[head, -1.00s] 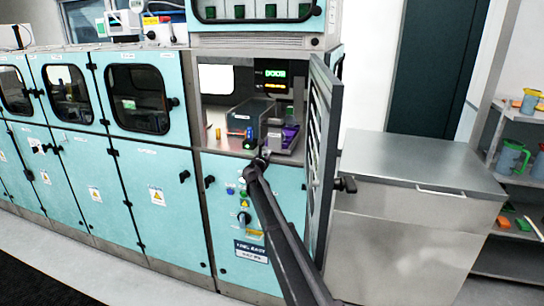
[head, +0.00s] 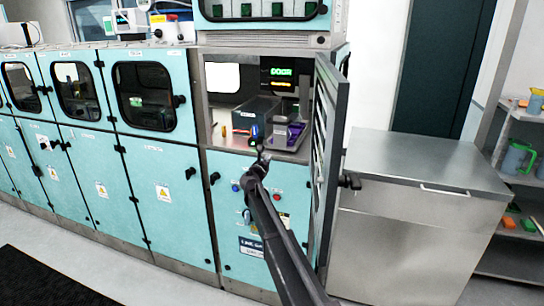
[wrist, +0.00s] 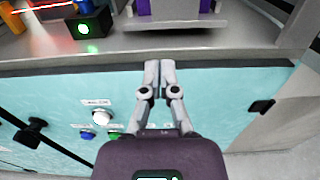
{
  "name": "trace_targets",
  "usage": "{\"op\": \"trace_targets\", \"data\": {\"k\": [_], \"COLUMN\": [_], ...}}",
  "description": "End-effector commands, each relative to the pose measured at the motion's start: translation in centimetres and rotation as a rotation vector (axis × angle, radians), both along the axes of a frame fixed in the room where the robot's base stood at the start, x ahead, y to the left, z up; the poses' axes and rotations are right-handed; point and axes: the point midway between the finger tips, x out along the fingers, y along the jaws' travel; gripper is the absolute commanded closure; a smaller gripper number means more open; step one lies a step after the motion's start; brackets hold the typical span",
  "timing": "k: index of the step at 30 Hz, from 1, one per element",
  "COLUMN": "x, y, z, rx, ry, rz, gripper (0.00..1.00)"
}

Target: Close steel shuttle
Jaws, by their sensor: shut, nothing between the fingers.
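What looks like the steel shuttle is a grey metal tray (head: 283,140) with purple pieces in it, inside the open cabinet compartment. Its near end also shows at the top of the wrist view (wrist: 175,22). My gripper (head: 262,153) is at the front edge of the compartment, just left of and below the tray in the head view. In the wrist view my gripper (wrist: 160,66) is shut and empty, its fingertips pointing at the compartment sill. A gap shows between the fingertips and the tray.
The barred compartment door (head: 328,150) stands open on the right. A dark box (head: 252,112) sits left of the tray. A small block with a green light (wrist: 84,29) lies near the sill. Buttons (wrist: 101,117) sit on the panel below. A steel cabinet (head: 425,175) stands right.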

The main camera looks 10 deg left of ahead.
Motion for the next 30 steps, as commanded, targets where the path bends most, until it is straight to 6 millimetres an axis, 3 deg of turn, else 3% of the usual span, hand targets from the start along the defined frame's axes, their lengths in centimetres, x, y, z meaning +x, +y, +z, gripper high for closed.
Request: {"op": "trace_targets", "data": {"k": [3, 10, 25, 26, 30], "x": [-2.4, -5.1, -6.0, -6.0, -6.0], "y": [0.3, 0.8, 1.0, 1.0, 0.9], "z": [0.0, 0.0, 0.0, 0.0, 0.0], "rx": [0.000, 0.000, 0.000, 0.000, 0.003], "ry": [0.000, 0.000, 0.000, 0.000, 0.000], "rz": [0.002, 0.001, -0.001, -0.002, -0.003], "gripper": [1.00, 1.00, 1.00, 0.94, 0.52]}}
